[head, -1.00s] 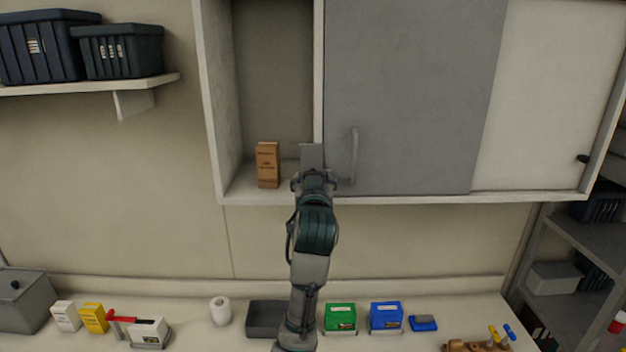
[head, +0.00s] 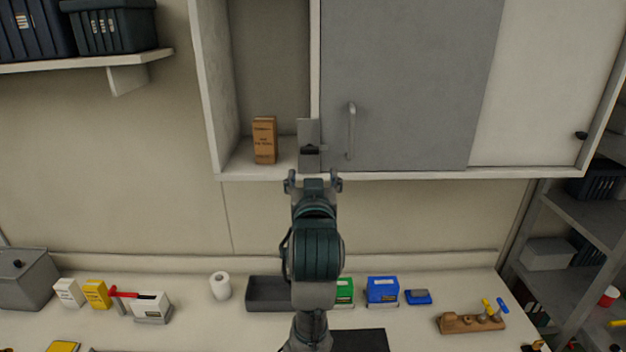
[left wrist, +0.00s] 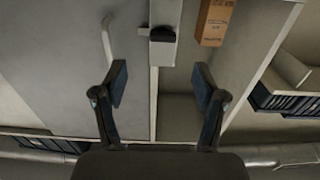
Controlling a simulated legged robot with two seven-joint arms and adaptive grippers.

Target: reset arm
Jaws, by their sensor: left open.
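My left gripper (head: 313,183) is open and empty in the head view, just below and in front of the wall cabinet's lower edge. In the left wrist view its two fingers (left wrist: 160,88) stand wide apart with nothing between them. Beyond them is a grey box-like piece with a black part (head: 309,150), at the cabinet's divider; it also shows in the left wrist view (left wrist: 162,35). A brown box (head: 264,140) stands upright in the open cabinet bay, left of the divider. It shows at the top of the left wrist view (left wrist: 215,20). My right gripper is not in view.
The cabinet's grey door (head: 410,80) has a vertical handle (head: 350,130) right of the gripper. A shelf with dark bins (head: 110,28) is at upper left.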

